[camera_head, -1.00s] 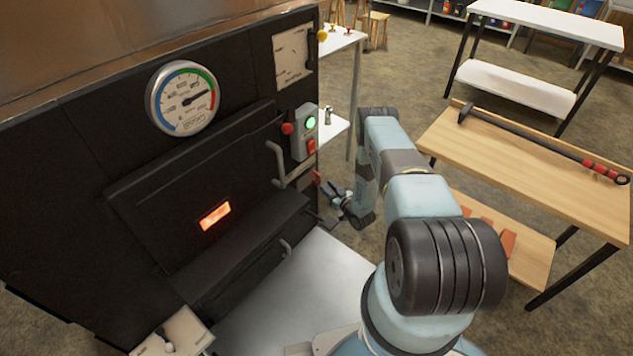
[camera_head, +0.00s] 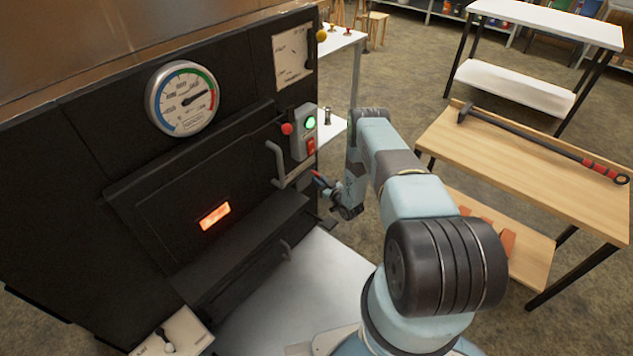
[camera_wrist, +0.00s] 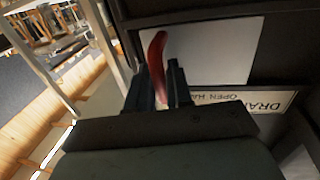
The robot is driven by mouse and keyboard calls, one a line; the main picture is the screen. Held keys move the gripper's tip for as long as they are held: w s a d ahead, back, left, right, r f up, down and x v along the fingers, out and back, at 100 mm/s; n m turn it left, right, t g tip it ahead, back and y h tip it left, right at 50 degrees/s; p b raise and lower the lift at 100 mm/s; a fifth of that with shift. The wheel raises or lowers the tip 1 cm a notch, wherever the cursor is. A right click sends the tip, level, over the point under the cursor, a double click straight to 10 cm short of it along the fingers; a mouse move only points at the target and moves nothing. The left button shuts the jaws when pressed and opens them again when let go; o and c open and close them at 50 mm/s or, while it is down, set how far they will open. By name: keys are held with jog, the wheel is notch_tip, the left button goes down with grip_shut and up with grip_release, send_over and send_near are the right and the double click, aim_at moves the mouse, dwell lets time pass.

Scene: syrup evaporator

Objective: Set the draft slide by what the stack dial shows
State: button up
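The stack dial (camera_head: 182,98) is a round white gauge with blue, green and red bands. Its needle points right and slightly up, near where green meets red. The draft slide's red handle (camera_wrist: 157,62) stands between my fingers in the wrist view. My gripper (camera_wrist: 160,92) is closed in around the handle's lower part, with little gap left. In the head view my gripper (camera_head: 326,188) is at the firebox's right edge, and its fingertips are small there. A plate (camera_wrist: 240,99) reading "DRA…" and "OPEN HA…" shows upside down, partly cut off.
A control box (camera_head: 304,133) with a lit green light and red buttons is just above my gripper. The door handle (camera_head: 276,162) is close on its left. A white chart (camera_head: 293,55) hangs higher up. A wooden bench (camera_head: 540,170) with a long tool stands right.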

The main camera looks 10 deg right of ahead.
grip_shut()
jog(key=shift+w+d, duration=0.6)
jog(key=shift+d, duration=0.25)
jog(key=shift+o, duration=1.7)
grip_release()
jog(key=v, duration=1.3)
jog(key=shift+s+d, duration=0.15)
jog(key=shift+s, duration=0.2)
jog(key=shift+w, duration=0.1)
